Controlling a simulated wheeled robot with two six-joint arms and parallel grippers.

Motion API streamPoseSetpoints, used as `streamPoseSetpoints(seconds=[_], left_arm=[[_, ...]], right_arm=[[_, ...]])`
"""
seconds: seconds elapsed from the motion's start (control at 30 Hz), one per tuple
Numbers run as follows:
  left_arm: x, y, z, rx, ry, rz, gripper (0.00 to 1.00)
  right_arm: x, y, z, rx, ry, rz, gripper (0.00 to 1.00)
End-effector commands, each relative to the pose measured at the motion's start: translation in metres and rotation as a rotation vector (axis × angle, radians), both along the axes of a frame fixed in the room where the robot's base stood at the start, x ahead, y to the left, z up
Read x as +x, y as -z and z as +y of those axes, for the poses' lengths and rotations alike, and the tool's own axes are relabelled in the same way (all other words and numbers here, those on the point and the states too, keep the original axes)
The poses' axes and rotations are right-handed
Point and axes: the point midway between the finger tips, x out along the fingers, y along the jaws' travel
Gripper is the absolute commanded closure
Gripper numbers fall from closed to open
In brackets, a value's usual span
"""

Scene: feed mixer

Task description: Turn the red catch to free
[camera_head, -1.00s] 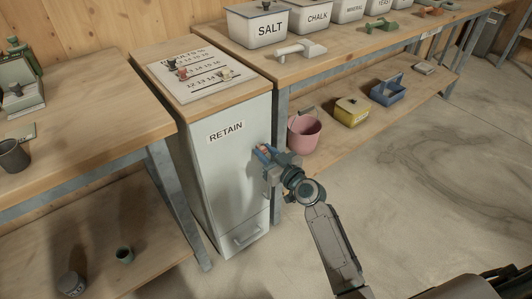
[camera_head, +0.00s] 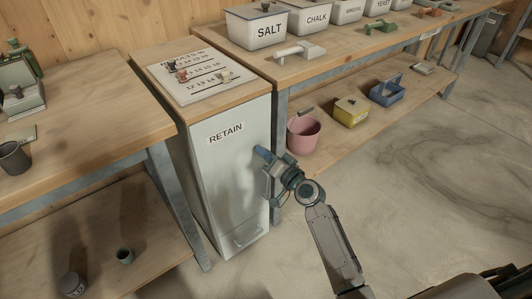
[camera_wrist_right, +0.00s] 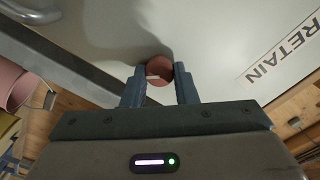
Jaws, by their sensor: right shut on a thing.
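The red catch (camera_wrist_right: 159,70) is a round knob with a short white mark, on the front of the pale cabinet (camera_head: 205,165) labelled RETAIN. In the right wrist view it sits between the two blue fingers of my right gripper (camera_wrist_right: 160,88), which is shut on it. In the head view my right gripper (camera_head: 265,158) is at the right edge of the cabinet front and hides the catch. My left gripper is not in view.
A handle (camera_head: 249,238) is low on the cabinet front. A pink bucket (camera_head: 303,134), a yellow box (camera_head: 350,113) and a blue caddy (camera_head: 387,92) stand on the lower shelf to the right. Floor in front is clear.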

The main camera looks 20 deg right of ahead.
Motion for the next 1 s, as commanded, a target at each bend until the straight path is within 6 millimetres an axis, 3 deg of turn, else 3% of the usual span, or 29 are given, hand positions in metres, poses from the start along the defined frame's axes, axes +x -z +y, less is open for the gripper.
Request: streamPoseSetpoints(seconds=[0.6,1.0], left_arm=[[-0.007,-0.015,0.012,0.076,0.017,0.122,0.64],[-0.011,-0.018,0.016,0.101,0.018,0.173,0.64]], right_arm=[[0.000,0.001,0.000,0.514,0.000,0.189,0.97],[0.000,0.003,0.000,0.683,0.000,0.250,0.97]])
